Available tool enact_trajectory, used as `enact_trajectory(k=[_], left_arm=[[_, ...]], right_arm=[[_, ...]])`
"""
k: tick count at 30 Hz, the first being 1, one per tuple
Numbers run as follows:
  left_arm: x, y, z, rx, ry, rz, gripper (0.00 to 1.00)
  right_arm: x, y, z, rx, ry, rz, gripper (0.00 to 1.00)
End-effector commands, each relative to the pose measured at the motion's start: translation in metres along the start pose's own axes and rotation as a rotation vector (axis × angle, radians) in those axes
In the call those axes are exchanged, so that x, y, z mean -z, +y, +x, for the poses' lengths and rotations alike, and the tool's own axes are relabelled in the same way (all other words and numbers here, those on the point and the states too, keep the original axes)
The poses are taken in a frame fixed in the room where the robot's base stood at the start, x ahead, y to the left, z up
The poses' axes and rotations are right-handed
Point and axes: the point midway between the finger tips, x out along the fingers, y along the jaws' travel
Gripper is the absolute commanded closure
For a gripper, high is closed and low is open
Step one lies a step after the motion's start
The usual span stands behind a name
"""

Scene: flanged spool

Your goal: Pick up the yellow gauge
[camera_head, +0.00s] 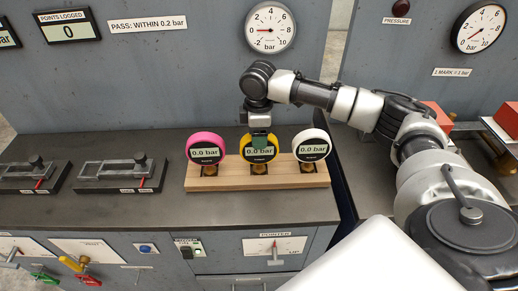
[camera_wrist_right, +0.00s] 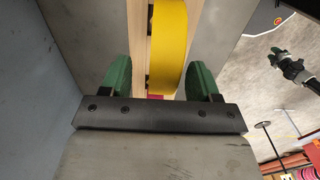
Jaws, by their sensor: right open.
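The yellow gauge (camera_head: 259,147) stands in the middle of a light wooden rack (camera_head: 290,181), its dial reading 0.0 bar. In the right wrist view the gauge's yellow rim (camera_wrist_right: 167,45) lies between the two green fingers (camera_wrist_right: 160,80). The finger at right is close to the rim; I cannot tell if it touches. A wider gap shows at the left finger. The gripper is open. My left gripper is not seen.
A pink gauge (camera_head: 206,147) stands close on the left in the rack, and a white gauge (camera_head: 311,146) on the right. Two dark fixtures (camera_head: 108,174) lie on the counter further left. The grey panel (camera_head: 150,75) rises behind. Bare counter (camera_head: 262,209) lies in front.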

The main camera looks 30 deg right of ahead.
Motion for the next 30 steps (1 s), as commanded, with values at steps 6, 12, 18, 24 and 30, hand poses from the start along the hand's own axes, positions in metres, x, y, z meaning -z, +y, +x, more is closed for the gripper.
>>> enact_trajectory(k=[6, 12, 18, 24, 30], left_arm=[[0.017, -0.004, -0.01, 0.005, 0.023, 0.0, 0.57], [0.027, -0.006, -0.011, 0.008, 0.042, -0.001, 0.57], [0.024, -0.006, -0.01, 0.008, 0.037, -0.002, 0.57], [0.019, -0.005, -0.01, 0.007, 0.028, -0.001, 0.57], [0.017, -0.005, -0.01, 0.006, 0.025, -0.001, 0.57]], right_arm=[[-0.002, -0.005, 0.031, 0.001, -0.003, 0.0, 0.38], [-0.002, -0.005, 0.04, 0.0, -0.001, 0.0, 0.38], [-0.001, -0.005, 0.04, 0.0, -0.001, -0.001, 0.49], [-0.001, -0.005, 0.04, 0.0, -0.001, -0.001, 0.8], [-0.001, -0.005, 0.038, -0.002, 0.0, -0.001, 1.0]])
